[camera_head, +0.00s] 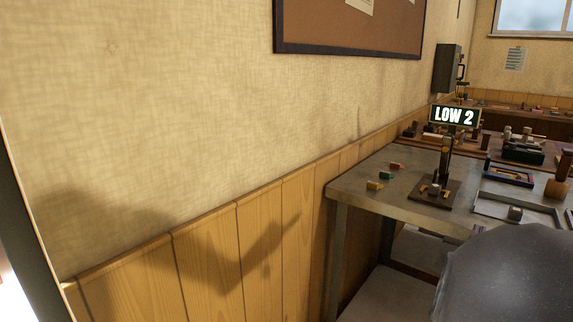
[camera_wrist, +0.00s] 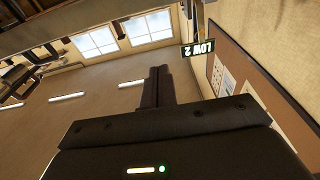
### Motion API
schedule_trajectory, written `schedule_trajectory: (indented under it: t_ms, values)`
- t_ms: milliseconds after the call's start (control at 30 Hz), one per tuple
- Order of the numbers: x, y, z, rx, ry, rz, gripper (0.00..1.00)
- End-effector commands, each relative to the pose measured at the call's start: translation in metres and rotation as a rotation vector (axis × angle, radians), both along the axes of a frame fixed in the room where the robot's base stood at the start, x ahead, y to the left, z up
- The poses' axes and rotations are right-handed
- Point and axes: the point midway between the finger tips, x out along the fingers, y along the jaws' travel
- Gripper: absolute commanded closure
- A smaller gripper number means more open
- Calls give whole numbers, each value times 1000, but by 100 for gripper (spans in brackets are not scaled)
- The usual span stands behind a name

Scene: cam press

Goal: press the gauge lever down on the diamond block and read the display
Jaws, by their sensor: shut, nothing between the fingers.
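The gauge (camera_head: 446,157) stands upright on the grey bench, on a dark square base. Its display (camera_head: 454,116) on top reads "LOW 2". The lever is too small to make out clearly. My gripper (camera_wrist: 157,72) is shut and empty, its dark fingers together in the wrist view, apart from the display. The head view does not show the gripper.
The grey bench (camera_head: 350,189) holds a yellow block (camera_head: 374,185), a green block (camera_head: 386,176) and a red block (camera_head: 397,166) left of the gauge. A grey tray (camera_head: 480,199) lies to its right. A panelled wall runs along the left; a corkboard (camera_head: 350,28) hangs above.

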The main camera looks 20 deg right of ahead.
Motion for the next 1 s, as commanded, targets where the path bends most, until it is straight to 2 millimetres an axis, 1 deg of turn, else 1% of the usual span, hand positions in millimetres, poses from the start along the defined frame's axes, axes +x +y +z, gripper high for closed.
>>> schedule_trajectory:
  t_ms: [167, 367, 567, 667, 767, 800, 867, 900, 967, 1000]
  values:
    - [17, 13, -15, 55, 41, 52, 100]
    - [40, 33, -38, 137, 108, 124, 100]
    - [66, 68, -70, 244, 213, 226, 100]
    - [81, 96, -91, 313, 294, 296, 100]
    - [94, 135, -119, 396, 407, 385, 100]
    - [98, 154, -132, 432, 465, 426, 100]
    - [100, 185, -151, 486, 558, 487, 100]
    - [99, 205, -163, 520, 623, 525, 100]
    - [95, 234, -180, 565, 722, 578, 100]
    - [90, 252, -190, 591, 789, 610, 100]
